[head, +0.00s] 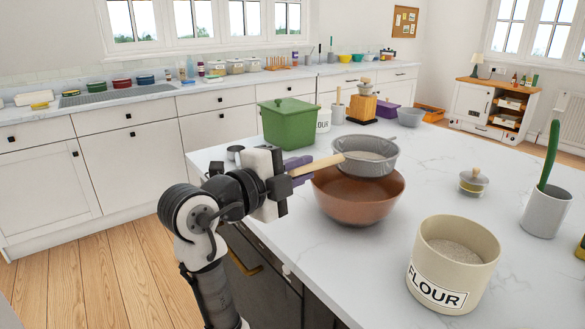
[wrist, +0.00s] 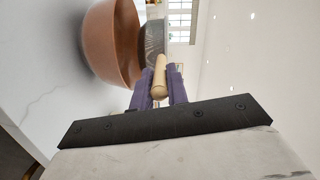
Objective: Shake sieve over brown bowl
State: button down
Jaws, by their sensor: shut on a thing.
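The grey sieve (head: 366,155) with a wooden handle (head: 316,165) is held level above the brown bowl (head: 358,196), with pale powder inside it. My gripper (head: 290,174) is shut on the sieve's handle, to the left of the bowl. In the wrist view the purple fingers (wrist: 160,88) sit either side of the handle (wrist: 159,80). The sieve's mesh (wrist: 154,37) and the bowl (wrist: 113,42) also show there, turned sideways. The bowl stands on the white marble island (head: 450,160). I cannot tell if the sieve touches the bowl's rim.
A cream flour canister (head: 455,262) stands at the front right. A green bin (head: 288,124) is behind my gripper. A small lidded jar (head: 473,182) and a grey pot with a green utensil (head: 545,208) are to the right. The island between them is clear.

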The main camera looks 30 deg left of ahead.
jog(key=a, duration=0.1)
jog(key=w+a, duration=0.1)
jog(key=shift+a, duration=0.3)
jog(key=shift+d, duration=0.1)
jog(key=shift+s+d+b, duration=0.25)
jog(key=shift+d, duration=0.4)
jog(key=shift+s+d+b, duration=0.25)
jog(key=shift+d, duration=0.35)
jog(key=shift+r, duration=0.1)
